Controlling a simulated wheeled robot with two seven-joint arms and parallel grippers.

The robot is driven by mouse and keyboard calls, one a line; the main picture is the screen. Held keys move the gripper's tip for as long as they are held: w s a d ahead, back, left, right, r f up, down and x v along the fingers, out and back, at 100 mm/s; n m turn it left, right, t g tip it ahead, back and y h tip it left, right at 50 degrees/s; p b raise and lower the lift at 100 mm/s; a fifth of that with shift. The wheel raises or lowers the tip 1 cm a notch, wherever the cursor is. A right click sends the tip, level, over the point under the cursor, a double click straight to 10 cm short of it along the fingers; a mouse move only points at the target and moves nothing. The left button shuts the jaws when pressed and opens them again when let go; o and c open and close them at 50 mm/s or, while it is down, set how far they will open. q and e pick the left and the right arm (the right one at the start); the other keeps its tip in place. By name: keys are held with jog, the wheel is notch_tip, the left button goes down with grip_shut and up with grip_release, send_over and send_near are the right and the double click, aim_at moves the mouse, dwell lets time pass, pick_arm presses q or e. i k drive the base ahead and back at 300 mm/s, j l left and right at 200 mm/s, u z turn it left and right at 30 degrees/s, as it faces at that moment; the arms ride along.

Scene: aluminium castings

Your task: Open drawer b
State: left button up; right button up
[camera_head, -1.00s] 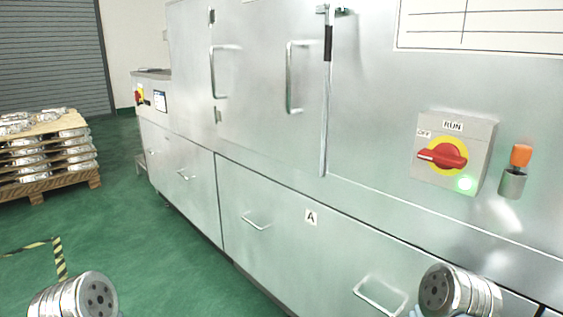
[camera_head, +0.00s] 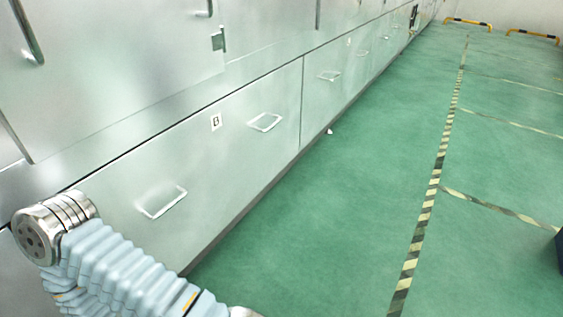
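Drawer B (camera_head: 225,153) is a wide, pale metal drawer front low on the long machine, marked with a small "B" label (camera_head: 216,121). It looks closed and flush with its neighbours. It has two bar handles, a nearer one (camera_head: 163,203) and a farther one (camera_head: 265,122). One of my arms, with a metal joint and a pale blue ribbed sleeve, shows at the lower left, close in front of the drawer's near end. Neither gripper is in the picture, and nothing touches the handles.
More drawer fronts with handles (camera_head: 330,76) continue along the machine to the far end. Green floor (camera_head: 350,200) lies open beside it, with striped tape lines (camera_head: 433,185). Yellow-black barriers (camera_head: 467,23) stand at the far wall. A dark blue object (camera_head: 559,248) shows at the right edge.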

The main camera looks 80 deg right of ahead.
aim_at(171, 195)
jog(key=z, duration=2.45)
